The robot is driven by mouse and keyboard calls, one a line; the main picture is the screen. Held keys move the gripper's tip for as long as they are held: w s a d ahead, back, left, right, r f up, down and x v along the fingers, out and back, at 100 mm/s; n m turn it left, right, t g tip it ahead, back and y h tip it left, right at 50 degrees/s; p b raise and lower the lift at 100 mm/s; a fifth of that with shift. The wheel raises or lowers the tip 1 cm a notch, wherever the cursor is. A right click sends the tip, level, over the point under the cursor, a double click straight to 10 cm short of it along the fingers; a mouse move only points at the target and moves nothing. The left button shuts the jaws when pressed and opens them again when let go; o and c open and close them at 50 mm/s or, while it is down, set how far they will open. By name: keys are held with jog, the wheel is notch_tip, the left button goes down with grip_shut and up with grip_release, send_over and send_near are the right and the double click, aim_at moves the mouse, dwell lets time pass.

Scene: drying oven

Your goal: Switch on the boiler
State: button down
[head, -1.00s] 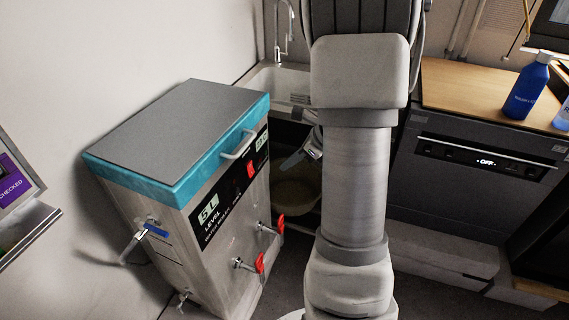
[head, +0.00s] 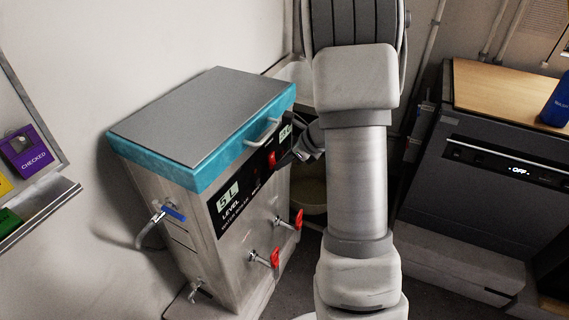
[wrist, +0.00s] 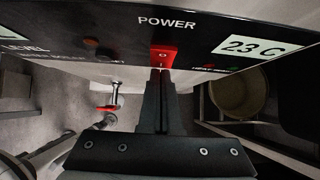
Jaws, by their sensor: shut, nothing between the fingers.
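The boiler (head: 195,215) is a steel box with a teal-edged grey lid, standing left of my arm in the head view. Its black front panel (wrist: 215,32) carries a red switch (wrist: 164,55) under the word POWER, a "5 L" level display (head: 229,196) and a "23 C" display (wrist: 248,48). The red switch also shows in the head view (head: 271,158). My gripper (wrist: 161,74) is shut and empty, its fingertips at the lower edge of the red switch; I cannot tell whether they touch it. In the head view my gripper (head: 283,160) is at the panel's right part.
Two red-handled taps (head: 275,258) stick out below the panel. A blue-handled valve (head: 173,213) is on the boiler's left side. A dark dishwasher reading OFF (head: 490,190) stands right, under a wooden counter (head: 510,95) with a blue bottle (head: 558,105). A shelf (head: 40,225) is at far left.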

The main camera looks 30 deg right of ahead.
jog(key=shift+f, duration=0.15)
jog(key=shift+w+a+f+t+b, duration=0.15)
jog(key=shift+f+t+b, duration=0.15)
jog(key=shift+b, duration=0.75)
jog(key=shift+r, duration=0.35)
jog(key=shift+p, duration=0.3)
